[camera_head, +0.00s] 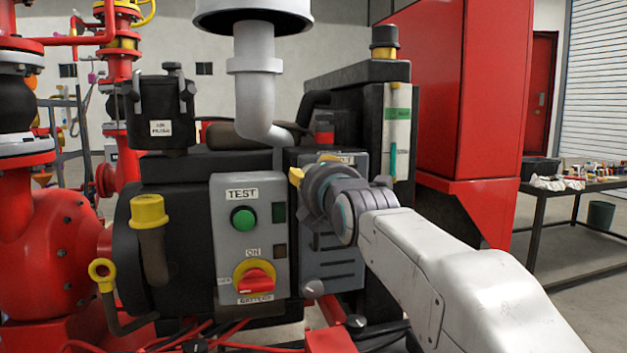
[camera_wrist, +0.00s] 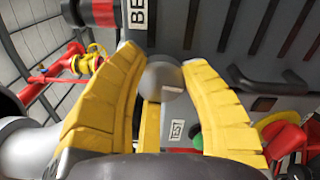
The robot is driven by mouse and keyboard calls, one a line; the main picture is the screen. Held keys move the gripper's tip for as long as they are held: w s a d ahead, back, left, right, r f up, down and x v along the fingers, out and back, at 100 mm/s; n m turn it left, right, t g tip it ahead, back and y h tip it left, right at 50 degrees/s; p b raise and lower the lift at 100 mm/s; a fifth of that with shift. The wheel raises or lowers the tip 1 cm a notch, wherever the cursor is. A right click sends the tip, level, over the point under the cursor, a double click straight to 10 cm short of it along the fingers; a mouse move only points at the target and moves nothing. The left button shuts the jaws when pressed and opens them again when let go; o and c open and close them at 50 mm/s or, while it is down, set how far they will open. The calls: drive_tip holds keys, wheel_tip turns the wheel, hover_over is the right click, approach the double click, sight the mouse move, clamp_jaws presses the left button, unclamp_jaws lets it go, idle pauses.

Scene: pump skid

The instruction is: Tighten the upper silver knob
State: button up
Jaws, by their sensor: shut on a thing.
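The upper silver knob (camera_wrist: 165,80) is a round grey knob on the front of the dark grey engine panel (camera_head: 340,280). In the wrist view it sits between the tips of the two yellow fingers of my gripper (camera_wrist: 167,66), which are shut on it. In the head view my gripper (camera_head: 313,170) reaches the upper part of that panel from the right, and its body hides the knob. A second silver knob (camera_head: 314,288) shows lower on the panel, apart from my gripper.
Left of the gripper is a grey control box (camera_head: 228,268) with a green button (camera_head: 243,219) and a red rotary switch (camera_head: 255,281). A white pipe (camera_head: 255,100) stands above. A red cabinet (camera_head: 465,110) is at the right. A table (camera_head: 560,196) stands behind it.

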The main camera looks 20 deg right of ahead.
drive_tip(key=shift+r+n, duration=0.1)
drive_tip(key=shift+n, duration=0.5)
drive_tip(key=o, duration=1.2)
drive_tip(key=s, duration=1.2)
